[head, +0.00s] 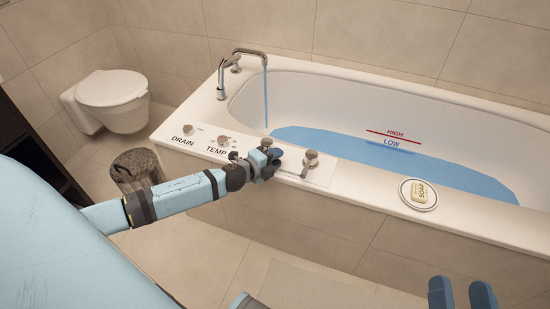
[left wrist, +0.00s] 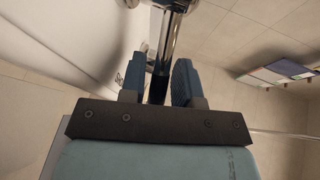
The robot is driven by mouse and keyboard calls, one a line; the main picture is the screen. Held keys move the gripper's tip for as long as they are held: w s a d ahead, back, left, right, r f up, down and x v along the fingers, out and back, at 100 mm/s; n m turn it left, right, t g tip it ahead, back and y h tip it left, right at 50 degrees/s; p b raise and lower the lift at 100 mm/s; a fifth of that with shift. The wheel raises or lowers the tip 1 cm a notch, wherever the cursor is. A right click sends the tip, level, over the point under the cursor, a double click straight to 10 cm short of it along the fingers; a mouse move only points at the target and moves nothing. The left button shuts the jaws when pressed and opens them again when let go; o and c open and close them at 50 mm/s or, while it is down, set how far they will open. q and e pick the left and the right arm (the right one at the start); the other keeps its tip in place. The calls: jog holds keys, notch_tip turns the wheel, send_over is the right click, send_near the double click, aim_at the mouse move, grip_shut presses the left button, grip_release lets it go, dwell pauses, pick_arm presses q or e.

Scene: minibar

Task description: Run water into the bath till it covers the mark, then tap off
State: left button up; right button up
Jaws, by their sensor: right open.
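The white bath (head: 440,215) holds blue water (head: 345,148). A thin blue stream falls from the chrome spout (head: 250,53) into it. On the far inner wall, the red HIGH mark (head: 394,134) is above the water. The blue LOW mark (head: 390,146) is about at the water's edge. My left gripper (head: 268,158) is at a knob on the rim panel. In the left wrist view its fingers (left wrist: 159,85) flank a chrome stem (left wrist: 172,35) with a dark part; whether they grip it is unclear. My right gripper (head: 462,294) is open and empty at bottom right.
A DRAIN knob (head: 189,130), a TEMP knob (head: 223,141) and another knob (head: 311,158) stand on the rim panel. A soap dish (head: 418,205) with soap sits on the front rim. A wooden stump (head: 135,170) and toilet (head: 110,98) are left. The floor in front is clear.

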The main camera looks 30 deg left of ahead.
pick_arm(q)
jog(key=c, duration=0.3)
grip_shut()
pick_arm(e)
jog(key=shift+w+f, duration=0.1)
jog(key=shift+f, duration=0.15)
